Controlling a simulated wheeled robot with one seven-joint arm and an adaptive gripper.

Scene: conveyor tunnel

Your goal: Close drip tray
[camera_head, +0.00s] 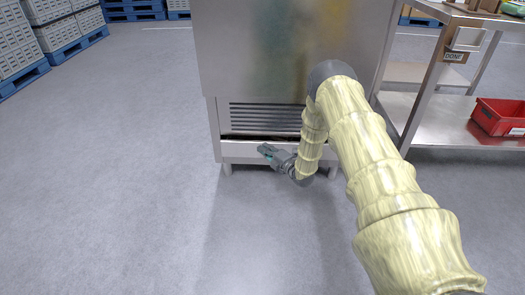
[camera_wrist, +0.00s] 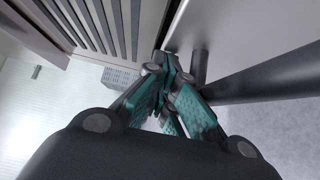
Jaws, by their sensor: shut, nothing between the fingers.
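The drip tray (camera_head: 240,151) is the low metal front at the bottom of the steel machine, below the slatted vent. A dark gap shows along its top edge, and it seems to stand slightly forward of the body. My gripper (camera_head: 265,150) is shut and empty in front of the tray's middle, its fingers pointing left. Whether it touches the tray cannot be told. In the wrist view my gripper (camera_wrist: 172,65) shows teal finger pads close together, near the vent and a grey panel, probably the tray (camera_wrist: 245,40). My forearm hides the tray's right part.
The steel machine (camera_head: 265,60) stands on short legs. A steel shelf (camera_head: 420,115) with a red bin (camera_head: 498,117) is close on the right. Pallets of stacked boxes (camera_head: 20,45) stand at the far left. The floor in front and to the left is clear.

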